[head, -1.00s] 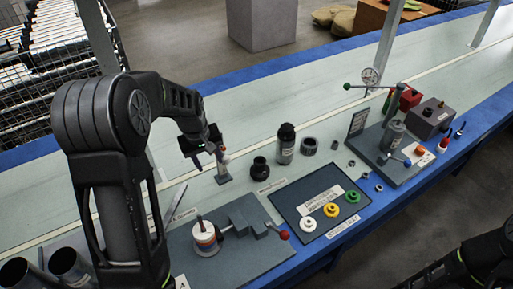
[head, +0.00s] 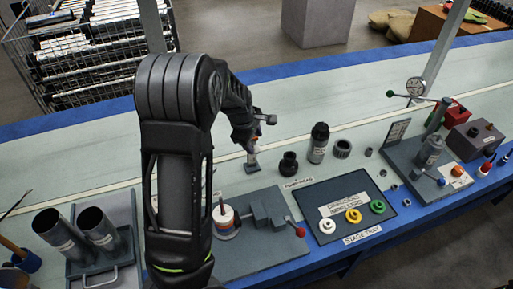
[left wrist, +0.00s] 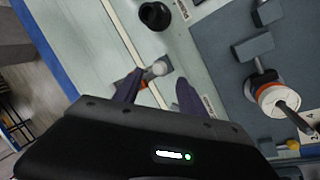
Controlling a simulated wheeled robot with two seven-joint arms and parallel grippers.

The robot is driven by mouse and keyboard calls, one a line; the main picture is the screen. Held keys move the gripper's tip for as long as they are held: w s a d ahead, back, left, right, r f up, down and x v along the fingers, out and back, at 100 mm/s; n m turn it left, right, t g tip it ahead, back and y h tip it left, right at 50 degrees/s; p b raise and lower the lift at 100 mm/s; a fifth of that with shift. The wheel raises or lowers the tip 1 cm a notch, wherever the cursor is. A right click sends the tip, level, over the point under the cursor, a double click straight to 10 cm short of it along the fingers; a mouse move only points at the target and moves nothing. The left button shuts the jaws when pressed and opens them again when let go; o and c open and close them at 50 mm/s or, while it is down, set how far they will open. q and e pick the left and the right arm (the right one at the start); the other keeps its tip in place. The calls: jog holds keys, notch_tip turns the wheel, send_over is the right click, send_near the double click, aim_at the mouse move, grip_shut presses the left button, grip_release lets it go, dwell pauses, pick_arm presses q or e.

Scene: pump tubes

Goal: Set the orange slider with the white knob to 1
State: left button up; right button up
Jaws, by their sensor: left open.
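The small slider device (head: 251,167) stands on the bench at my left gripper, on a dark base. In the left wrist view its round white knob (left wrist: 158,68) shows just beyond the fingertips, with a little orange (left wrist: 141,78) beside it. My left gripper (left wrist: 157,88) is open, with one finger on each side of the line to the knob. I cannot tell whether a finger touches it. In the head view the left gripper (head: 256,138) is above the device and partly hides it. The scale markings are not readable. My right gripper is not in view.
A black fitting (head: 288,163) and a dark bottle (head: 318,142) stand right of the slider. The stage tray (head: 330,185) carries white, yellow and green rings. The bench behind is clear.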

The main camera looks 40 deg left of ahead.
aim_at(256, 148)
pick_arm(q)
jog(key=x, duration=0.6)
jog(key=shift+c, duration=0.2)
jog(key=shift+f, duration=0.1)
grip_shut()
dwell(1.0)
